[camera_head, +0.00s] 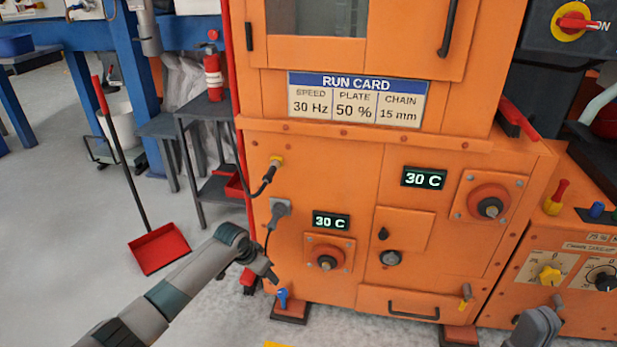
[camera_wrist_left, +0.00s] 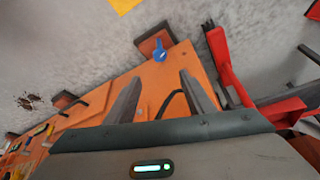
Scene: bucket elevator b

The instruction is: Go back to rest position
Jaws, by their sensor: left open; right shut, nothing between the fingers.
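My left arm reaches in from the lower left in the head view. Its gripper (camera_head: 264,270) is in front of the lower left of the orange machine (camera_head: 340,285), near a blue-handled valve (camera_head: 283,297). In the left wrist view the two fingers of my left gripper (camera_wrist_left: 161,78) stand apart with nothing held between them. The blue valve (camera_wrist_left: 162,54) shows just beyond the fingertips. My right gripper (camera_head: 545,318) shows at the lower right edge in the head view, shut and empty, in front of the machine's right side. Its arm is out of view.
A control box with knobs (camera_head: 560,270) is at right. Grey floor is clear at lower left.

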